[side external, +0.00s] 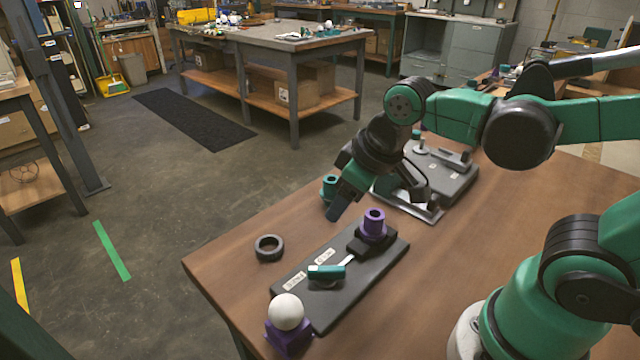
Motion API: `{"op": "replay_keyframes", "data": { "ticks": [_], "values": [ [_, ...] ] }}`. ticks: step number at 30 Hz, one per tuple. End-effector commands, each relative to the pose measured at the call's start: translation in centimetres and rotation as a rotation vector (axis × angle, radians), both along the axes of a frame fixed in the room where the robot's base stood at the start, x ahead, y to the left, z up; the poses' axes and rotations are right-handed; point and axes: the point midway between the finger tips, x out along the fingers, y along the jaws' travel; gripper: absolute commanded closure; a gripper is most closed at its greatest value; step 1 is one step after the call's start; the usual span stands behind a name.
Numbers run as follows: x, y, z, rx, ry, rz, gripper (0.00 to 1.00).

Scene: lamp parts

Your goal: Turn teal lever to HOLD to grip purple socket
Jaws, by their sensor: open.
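The teal lever (327,272) lies on a dark base plate (345,295), with its silver bar pointing toward the clamp. Two pale labels lie beside it; their wording is too small to read surely. The purple socket (373,226) stands upright in a black clamp (366,243) at the plate's far end. Whether the clamp grips it, I cannot tell. My gripper (378,204) is open and empty, above and behind the socket, apart from the lever. One finger points down left of the socket; the other is partly lost against the fixture behind.
A white ball (286,311) sits on a purple block (289,338) at the plate's near end. A dark ring (268,248) lies left of the plate. A teal cylinder (329,187) stands behind my gripper, near a grey fixture (450,175). The table's right-hand middle is clear.

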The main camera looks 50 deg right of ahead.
Motion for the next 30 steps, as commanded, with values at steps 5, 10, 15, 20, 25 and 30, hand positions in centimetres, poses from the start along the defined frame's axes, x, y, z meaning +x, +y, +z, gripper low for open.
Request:
{"op": "replay_keyframes", "data": {
  "ticks": [5,10,15,20,25,30],
  "values": [
    [0.1,2.3,-2.1,-0.087,0.216,0.278,0.49],
    [-0.2,3.7,-3.7,-0.131,0.356,0.464,0.49],
    [-0.4,4.1,-4.5,-0.142,0.402,0.526,0.49],
    [-0.4,4.1,-5.8,-0.142,0.402,0.526,0.49],
    [-0.3,4.1,-7.8,-0.141,0.400,0.525,0.49],
    [-0.4,4.1,-9.2,-0.141,0.399,0.525,0.49]
  ]
}}
